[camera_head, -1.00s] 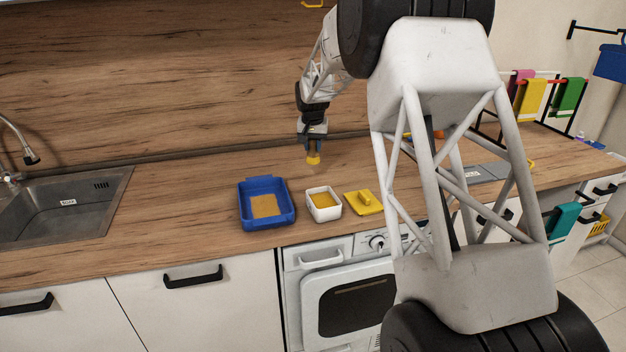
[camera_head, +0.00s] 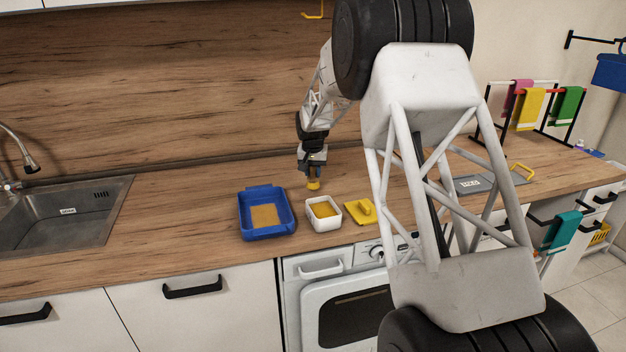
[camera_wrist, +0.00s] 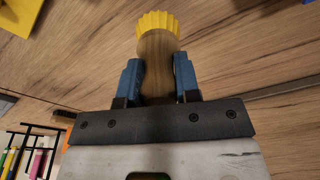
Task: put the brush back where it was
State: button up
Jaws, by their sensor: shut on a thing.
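The brush has a rounded wooden handle (camera_wrist: 157,68) and yellow bristles (camera_wrist: 158,24). My gripper (camera_wrist: 158,75) is shut on the handle, a blue finger on each side. In the head view my gripper (camera_head: 312,172) points down, with the yellow bristles (camera_head: 313,185) below it. The brush is just behind the white container (camera_head: 323,227); I cannot tell whether it touches the counter. The white container has yellow-orange contents. A blue tray (camera_head: 250,229) with a tan patch inside is to its left, and a yellow lid-like piece (camera_head: 357,213) is to its right.
The wooden counter (camera_head: 180,210) is clear between the sink (camera_head: 65,215) and the blue tray. The splashback (camera_head: 170,80) rises behind my gripper. A grey board (camera_head: 470,185) and a rack with coloured cloths (camera_head: 530,108) are at the right. A yellow hook (camera_head: 314,12) hangs above.

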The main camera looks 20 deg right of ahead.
aim_at(313, 178)
jog(key=shift+f, duration=1.7)
jog(key=shift+f, duration=0.1)
jog(key=o, duration=0.9)
jog(key=r, duration=0.4)
jog(key=s+r, duration=0.1)
jog(key=r, duration=0.7)
jog(key=shift+s+a, duration=0.35)
jog(key=shift+s+r, duration=0.1)
